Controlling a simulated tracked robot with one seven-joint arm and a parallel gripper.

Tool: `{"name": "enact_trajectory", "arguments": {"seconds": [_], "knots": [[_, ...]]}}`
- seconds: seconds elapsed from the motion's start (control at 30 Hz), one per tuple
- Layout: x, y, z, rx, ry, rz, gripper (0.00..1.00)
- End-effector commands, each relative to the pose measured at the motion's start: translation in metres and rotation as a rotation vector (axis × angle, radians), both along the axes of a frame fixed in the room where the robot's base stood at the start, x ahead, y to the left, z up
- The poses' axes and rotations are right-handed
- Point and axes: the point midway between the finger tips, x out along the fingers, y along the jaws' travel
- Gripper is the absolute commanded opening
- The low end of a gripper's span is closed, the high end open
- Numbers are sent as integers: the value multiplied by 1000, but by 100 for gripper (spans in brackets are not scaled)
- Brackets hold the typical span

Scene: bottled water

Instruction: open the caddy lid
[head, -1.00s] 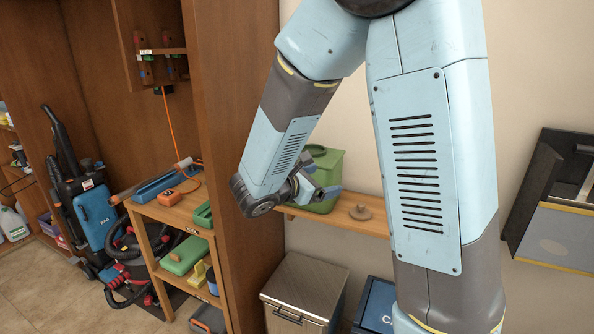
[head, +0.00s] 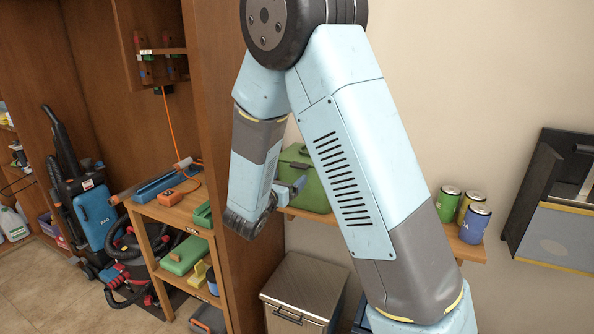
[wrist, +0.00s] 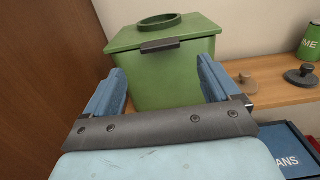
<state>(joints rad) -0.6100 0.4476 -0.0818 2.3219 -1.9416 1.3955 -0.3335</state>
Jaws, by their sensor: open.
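The green caddy (head: 306,190) stands on the wooden wall shelf, partly hidden behind my arm in the head view. In the wrist view the caddy (wrist: 170,82) is straight ahead. Its flat green lid (wrist: 120,39) is shut, with a raised oval ring (wrist: 158,21) on top and a dark tab (wrist: 160,46) at the front edge. My gripper (wrist: 162,72) is open and empty, its two blue fingers apart in front of the caddy's front face, below the tab. I cannot tell whether they touch it. My gripper (head: 291,190) also shows in the head view.
Several cans (head: 473,223) stand at the shelf's (head: 457,246) right end. A tall wooden panel (head: 238,130) rises close on the left. A lidded metal bin (head: 303,283) and a blue bin (wrist: 284,146) are below.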

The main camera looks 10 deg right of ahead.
Motion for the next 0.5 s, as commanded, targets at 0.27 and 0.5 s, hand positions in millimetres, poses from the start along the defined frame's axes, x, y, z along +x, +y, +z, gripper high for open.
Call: {"name": "enact_trajectory", "arguments": {"seconds": [0.27, 0.5], "knots": [[38, -29, 0, -1, 1, -2, 89], [56, -42, 0, 1, 1, 0, 89]]}}
